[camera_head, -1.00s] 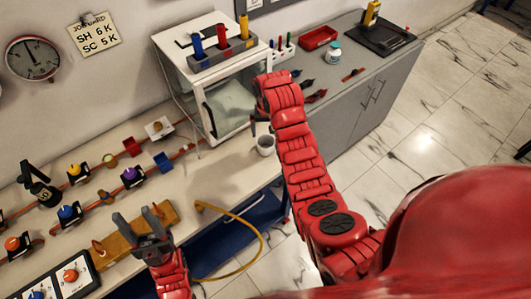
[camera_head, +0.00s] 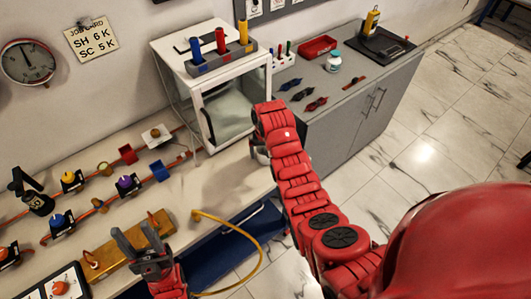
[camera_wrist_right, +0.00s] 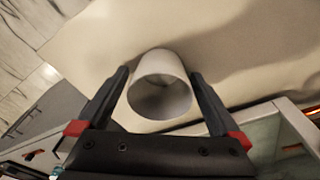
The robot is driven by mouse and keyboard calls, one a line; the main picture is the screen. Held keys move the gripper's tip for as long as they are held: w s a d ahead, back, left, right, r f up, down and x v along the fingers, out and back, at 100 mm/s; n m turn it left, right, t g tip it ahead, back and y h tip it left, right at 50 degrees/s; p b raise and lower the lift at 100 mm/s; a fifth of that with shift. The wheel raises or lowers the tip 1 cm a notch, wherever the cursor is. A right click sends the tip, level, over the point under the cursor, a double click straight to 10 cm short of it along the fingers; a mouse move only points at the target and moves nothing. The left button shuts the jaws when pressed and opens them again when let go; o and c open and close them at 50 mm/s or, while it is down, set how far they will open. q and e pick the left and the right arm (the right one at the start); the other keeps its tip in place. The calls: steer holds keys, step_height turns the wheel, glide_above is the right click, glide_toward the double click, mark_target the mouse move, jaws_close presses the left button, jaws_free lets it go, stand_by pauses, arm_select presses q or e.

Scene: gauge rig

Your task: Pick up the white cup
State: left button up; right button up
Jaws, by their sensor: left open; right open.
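The white cup (camera_wrist_right: 160,88) is between the two open fingers of my right gripper (camera_wrist_right: 160,74) in the right wrist view. Its open mouth faces the camera, and a small gap shows on each side. In the head view only a little of the white cup (camera_head: 262,156) shows near the front edge of the bench, mostly hidden by my right arm. My left gripper (camera_head: 136,236) is open and empty over the bench, near a brass-coloured bar (camera_head: 103,262).
A white-framed cabinet (camera_head: 178,70) with a clear front stands just behind the cup. Pipes with coloured valves (camera_head: 125,182) run along the wall to the left. A yellow hose (camera_head: 245,232) loops over the bench's front edge. A grey cabinet (camera_head: 350,120) stands to the right.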

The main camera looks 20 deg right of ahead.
steer(key=c, duration=1.3)
steer(key=shift+c, duration=0.2)
